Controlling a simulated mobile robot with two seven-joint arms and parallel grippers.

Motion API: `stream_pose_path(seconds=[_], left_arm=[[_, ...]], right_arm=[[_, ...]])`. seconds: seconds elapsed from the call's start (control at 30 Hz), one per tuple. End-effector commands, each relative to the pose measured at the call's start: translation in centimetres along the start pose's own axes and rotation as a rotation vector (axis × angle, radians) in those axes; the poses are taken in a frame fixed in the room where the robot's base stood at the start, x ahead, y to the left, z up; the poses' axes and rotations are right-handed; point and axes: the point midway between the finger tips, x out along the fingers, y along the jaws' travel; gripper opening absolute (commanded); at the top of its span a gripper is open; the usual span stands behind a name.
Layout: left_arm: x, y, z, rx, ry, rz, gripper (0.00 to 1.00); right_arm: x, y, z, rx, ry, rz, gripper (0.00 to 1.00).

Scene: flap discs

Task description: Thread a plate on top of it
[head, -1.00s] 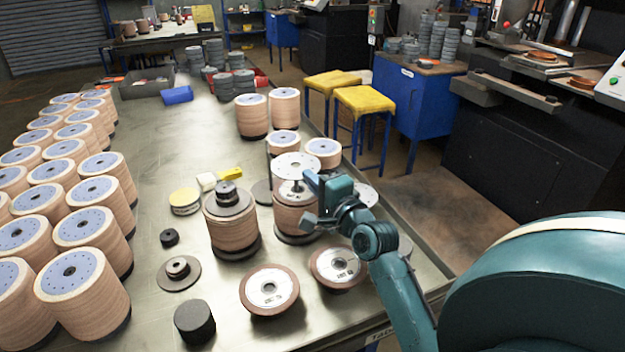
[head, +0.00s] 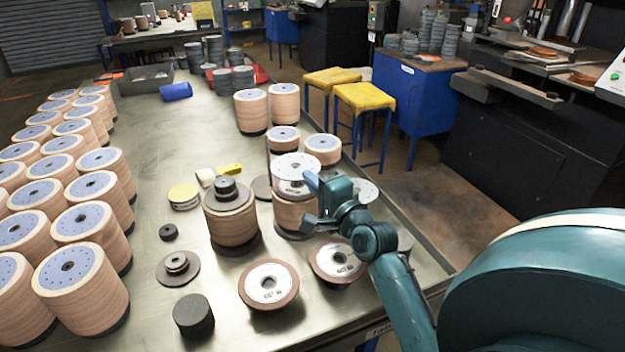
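A pale plate (head: 296,165) with a centre hole is at the top of a brown disc stack (head: 291,212) in the middle of the table. A sliver of the stack's pale top shows just under it; contact or threading on the post cannot be told. My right gripper (head: 311,190) is at the plate's front right edge and seems shut on it, though its fingertips are partly hidden. My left gripper is not in view.
A capped stack (head: 231,220) stands just left. Two labelled flap discs (head: 269,284) (head: 338,260) lie in front. A black cylinder (head: 194,315) and a flanged piece (head: 178,266) sit front left. Rows of tall stacks (head: 81,280) fill the left side. A raised table edge (head: 420,238) runs along the right.

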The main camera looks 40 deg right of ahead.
Motion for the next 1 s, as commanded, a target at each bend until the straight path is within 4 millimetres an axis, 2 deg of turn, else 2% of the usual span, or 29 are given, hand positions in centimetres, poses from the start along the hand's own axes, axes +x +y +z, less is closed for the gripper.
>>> stream_pose_path(seconds=[0.5,1.0], left_arm=[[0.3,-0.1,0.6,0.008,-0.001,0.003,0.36],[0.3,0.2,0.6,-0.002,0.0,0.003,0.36]], right_arm=[[0.0,1.3,0.0,0.0,0.0,-0.001,0.0],[0.0,1.4,0.0,0.0,0.0,-0.001,0.0]])
